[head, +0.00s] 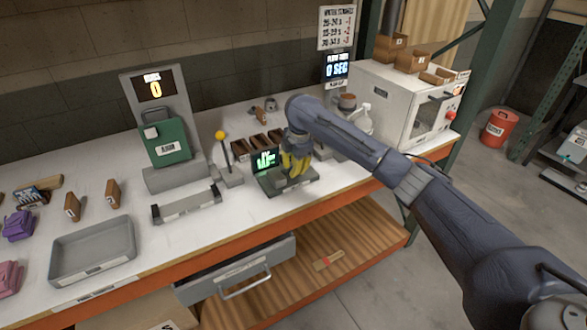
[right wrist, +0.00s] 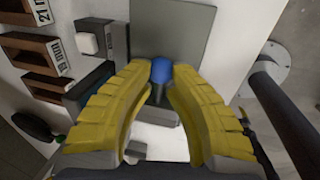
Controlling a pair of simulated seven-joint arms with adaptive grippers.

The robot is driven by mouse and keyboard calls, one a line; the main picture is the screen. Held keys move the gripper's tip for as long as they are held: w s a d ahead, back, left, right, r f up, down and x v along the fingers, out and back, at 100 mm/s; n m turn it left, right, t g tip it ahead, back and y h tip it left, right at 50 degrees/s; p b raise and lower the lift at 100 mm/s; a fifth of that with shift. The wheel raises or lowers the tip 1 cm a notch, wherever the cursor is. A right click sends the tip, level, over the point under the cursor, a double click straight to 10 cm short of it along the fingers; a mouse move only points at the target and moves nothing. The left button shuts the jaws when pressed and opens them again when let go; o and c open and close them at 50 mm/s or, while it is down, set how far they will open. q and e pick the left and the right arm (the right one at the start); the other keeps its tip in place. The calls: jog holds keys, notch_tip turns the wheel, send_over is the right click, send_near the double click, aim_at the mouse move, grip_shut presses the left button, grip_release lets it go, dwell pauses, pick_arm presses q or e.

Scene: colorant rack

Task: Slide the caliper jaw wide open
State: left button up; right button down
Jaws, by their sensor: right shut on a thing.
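The caliper (head: 270,185) is a dark bench device with a lit green display (head: 265,160), near the middle of the worktable. Its sliding jaw carries a blue knob (right wrist: 162,70), seen between the fingertips in the right wrist view. My right gripper (head: 295,170), with yellow ribbed fingers, reaches down over the caliper. In the right wrist view, the right gripper (right wrist: 162,78) is shut on the blue knob. The fingers hide much of the jaw, so its opening cannot be read. My left gripper is not in view.
Brown wooden slots (right wrist: 40,53) with millimetre labels lie beside the caliper. A lever with a yellow ball (head: 220,135) stands to its left, near a green-fronted machine (head: 165,142). A white oven-like box (head: 400,100) stands at the right. An empty grey tray (head: 93,280) sits at the front left.

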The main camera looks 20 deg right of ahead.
aim_at(309, 170)
jog(key=shift+s+f, duration=0.1)
jog(key=shift+f, duration=0.1)
jog(key=d, duration=0.2)
jog(key=w+d, duration=0.1)
jog(key=d, duration=0.2)
jog(key=shift+d+f, duration=0.1)
jog(key=shift+d, duration=0.25)
jog(key=c, duration=1.5)
grip_release()
jog(key=shift+w, duration=0.15)
notch_tip(309, 170, up, 12)
jog(key=s, duration=0.2)
jog(key=shift+s+d, duration=0.15)
jog(key=shift+d, duration=0.05)
jog(key=shift+o, duration=0.3)
